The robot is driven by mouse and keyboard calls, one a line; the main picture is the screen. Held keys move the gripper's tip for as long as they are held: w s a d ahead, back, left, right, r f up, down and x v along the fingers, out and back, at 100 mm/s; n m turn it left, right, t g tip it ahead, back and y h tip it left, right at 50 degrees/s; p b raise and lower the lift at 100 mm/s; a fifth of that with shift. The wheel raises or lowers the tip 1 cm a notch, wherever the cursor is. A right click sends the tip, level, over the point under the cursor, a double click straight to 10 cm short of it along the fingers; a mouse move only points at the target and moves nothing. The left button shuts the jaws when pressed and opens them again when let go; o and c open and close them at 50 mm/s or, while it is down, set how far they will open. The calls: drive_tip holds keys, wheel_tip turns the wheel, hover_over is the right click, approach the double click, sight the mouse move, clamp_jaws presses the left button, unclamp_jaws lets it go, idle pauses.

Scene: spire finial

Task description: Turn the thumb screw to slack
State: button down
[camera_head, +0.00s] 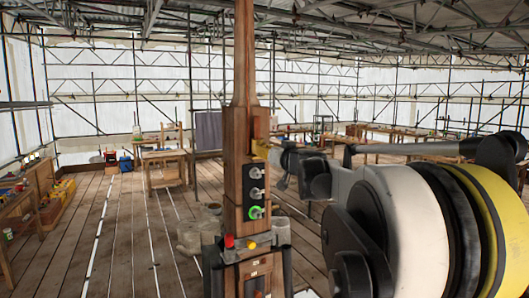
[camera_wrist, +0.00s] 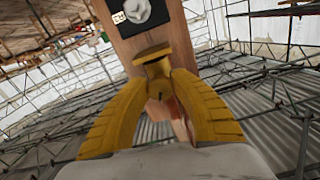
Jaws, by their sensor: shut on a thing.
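A tall wooden post (camera_head: 243,90) stands upright in the middle of the head view. A brass-yellow thumb screw (camera_wrist: 152,53) sits on the post's face. My gripper (camera_wrist: 158,76) has its yellow fingers closed in on the screw, and its flat head shows just beyond the fingertips. In the head view my gripper (camera_head: 276,152) reaches the post from the right, at the yellow part above the knobs. The screw's shank and how far it is turned are hidden or too small to tell.
Below the screw, a dark panel (camera_head: 248,201) carries grey round knobs, the lowest ringed in green. A red block (camera_head: 228,241) and a yellow knob (camera_head: 251,244) sit lower. A workbench (camera_head: 46,213) stands at left. Plank floor (camera_head: 125,235) lies open between.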

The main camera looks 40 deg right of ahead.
drive_tip(key=n, duration=0.4)
drive_tip(key=shift+d+n, duration=0.1)
drive_tip(key=shift+n, duration=0.2)
idle(0.3)
drive_tip(key=c, duration=1.1)
unclamp_jaws()
drive_tip(key=shift+s, duration=0.15)
drive_tip(key=v, duration=1.1)
drive_tip(key=shift+s+a, duration=0.25)
drive_tip(key=shift+s, duration=0.1)
